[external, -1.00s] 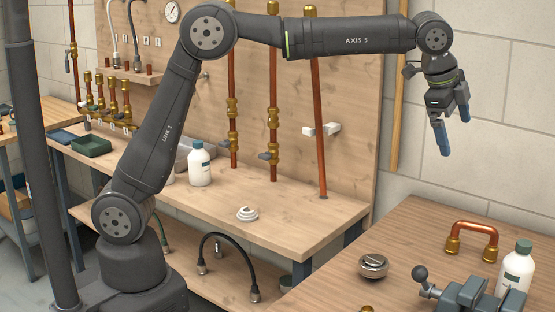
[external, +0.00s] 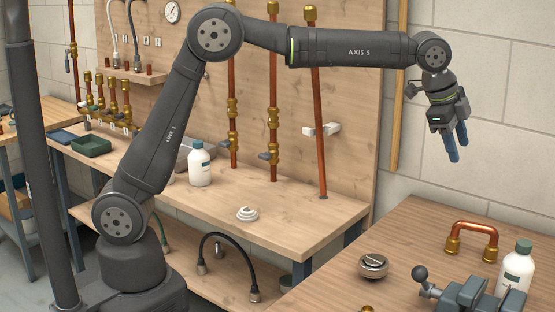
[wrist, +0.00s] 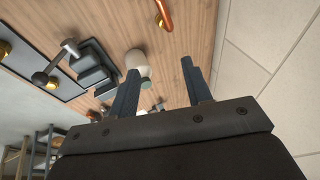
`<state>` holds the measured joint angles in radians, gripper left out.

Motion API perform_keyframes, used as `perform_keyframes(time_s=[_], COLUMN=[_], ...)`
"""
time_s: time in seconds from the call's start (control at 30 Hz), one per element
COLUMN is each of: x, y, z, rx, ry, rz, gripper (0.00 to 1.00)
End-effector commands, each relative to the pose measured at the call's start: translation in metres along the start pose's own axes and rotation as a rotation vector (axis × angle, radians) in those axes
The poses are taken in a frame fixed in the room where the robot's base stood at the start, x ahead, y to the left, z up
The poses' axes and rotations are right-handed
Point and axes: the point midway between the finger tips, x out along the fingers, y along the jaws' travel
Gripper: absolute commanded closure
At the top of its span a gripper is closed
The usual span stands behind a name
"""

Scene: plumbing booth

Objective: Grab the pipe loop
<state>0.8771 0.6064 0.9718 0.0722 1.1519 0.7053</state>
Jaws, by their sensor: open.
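The pipe loop (external: 477,229) is a U-shaped copper pipe with brass end fittings. It stands on the right-hand wooden table, at the back right in the external view. Part of its copper bend (wrist: 164,13) shows at the top edge of the wrist view, cut off by the frame. My gripper (external: 456,150) is open and empty, with blue fingers pointing down, in the air above and slightly left of the loop. In the wrist view its two fingers (wrist: 160,88) stand apart with nothing between them that they touch.
On the same table (external: 420,235) are a white bottle with a green cap (external: 516,268), a grey vise (external: 470,296) and a round metal part (external: 373,267). The block wall (external: 480,90) stands behind.

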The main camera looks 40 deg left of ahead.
Motion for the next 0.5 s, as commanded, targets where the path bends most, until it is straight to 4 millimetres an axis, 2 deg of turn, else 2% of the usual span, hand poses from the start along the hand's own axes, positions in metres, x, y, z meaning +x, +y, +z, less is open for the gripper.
perform_keyframes(time_s=[0.03,0.1,0.2,0.33,0.5], x=[0.024,0.05,0.079,0.099,0.123], y=[-0.004,-0.009,-0.016,-0.021,-0.021], z=[0.01,0.018,0.029,0.038,0.035], rx=[-0.024,-0.056,-0.102,-0.138,-0.143], ry=[0.026,0.075,0.133,0.171,0.178], rz=[0.014,0.022,0.022,0.015,0.015], gripper=[0.55,0.55,0.55,0.55,0.55])
